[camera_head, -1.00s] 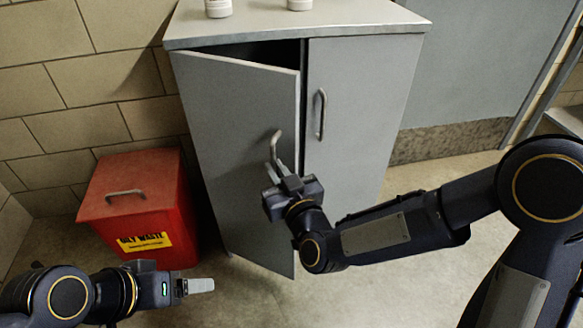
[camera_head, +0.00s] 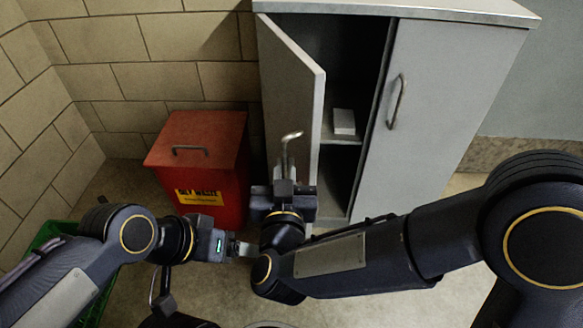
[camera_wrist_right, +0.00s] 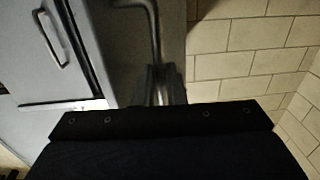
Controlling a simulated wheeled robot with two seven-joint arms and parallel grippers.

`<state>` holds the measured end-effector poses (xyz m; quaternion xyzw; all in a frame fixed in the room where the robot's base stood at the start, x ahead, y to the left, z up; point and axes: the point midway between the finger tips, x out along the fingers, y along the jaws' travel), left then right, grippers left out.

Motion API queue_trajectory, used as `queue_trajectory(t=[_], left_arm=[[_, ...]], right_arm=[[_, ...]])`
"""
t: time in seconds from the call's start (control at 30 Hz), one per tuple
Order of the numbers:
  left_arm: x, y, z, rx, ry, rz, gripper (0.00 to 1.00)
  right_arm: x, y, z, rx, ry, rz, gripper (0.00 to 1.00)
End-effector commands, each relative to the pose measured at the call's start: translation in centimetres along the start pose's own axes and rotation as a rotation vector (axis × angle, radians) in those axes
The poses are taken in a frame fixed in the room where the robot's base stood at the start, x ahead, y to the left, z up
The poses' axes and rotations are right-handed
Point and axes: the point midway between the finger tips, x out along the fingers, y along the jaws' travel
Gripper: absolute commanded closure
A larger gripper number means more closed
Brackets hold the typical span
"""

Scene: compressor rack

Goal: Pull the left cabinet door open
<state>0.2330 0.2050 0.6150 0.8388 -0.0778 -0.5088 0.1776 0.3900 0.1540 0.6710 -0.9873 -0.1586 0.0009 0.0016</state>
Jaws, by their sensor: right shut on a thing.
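The left cabinet door (camera_head: 292,105) stands wide open in the head view, swung out from its left edge. Its metal handle (camera_head: 288,142) is between the fingers of my right gripper (camera_head: 285,170), which is shut on it. The right wrist view shows the handle (camera_wrist_right: 154,30) too, running down to the dark gripper fingers (camera_wrist_right: 158,90). My left gripper (camera_head: 240,248) is at lower left, away from the door, close beside my right wrist; its fingers look together and hold nothing visible.
Inside the grey cabinet, a small white box (camera_head: 344,121) sits on a shelf. The right door (camera_head: 430,115) is closed. A red oily-waste bin (camera_head: 200,160) stands left of the open door, near the tiled wall. A green container (camera_head: 48,235) shows at lower left.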

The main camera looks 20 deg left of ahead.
Motion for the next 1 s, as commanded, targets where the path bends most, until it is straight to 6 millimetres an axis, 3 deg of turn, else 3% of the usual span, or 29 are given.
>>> queue_trajectory(t=[0.27, 0.3, 0.47, 0.77, 0.87, 1.0], left_arm=[[0.0, 0.0, 0.0, 0.000, 0.000, 0.000, 0.21], [0.0, 0.0, 0.0, 0.000, 0.000, 0.000, 0.21], [0.0, 0.0, 0.0, 0.000, 0.000, 0.000, 0.21], [-0.2, 0.1, -0.1, 0.000, 0.000, 0.000, 0.21], [-0.8, 0.4, -0.4, 0.000, 0.000, 0.000, 0.21], [-2.5, 1.1, -1.3, 0.000, 0.000, 0.000, 0.21]], right_arm=[[0.4, 0.2, -0.4, 0.004, 0.010, 0.008, 1.00], [0.4, 0.2, -0.4, 0.004, 0.010, 0.008, 0.87], [0.3, 0.2, -0.3, 0.003, 0.007, 0.006, 0.68], [0.2, 0.1, -0.5, 0.003, 0.005, 0.004, 0.68], [0.2, 0.1, -1.6, 0.004, 0.007, 0.005, 0.68], [0.4, 0.1, -4.4, 0.004, 0.009, 0.005, 0.68]])
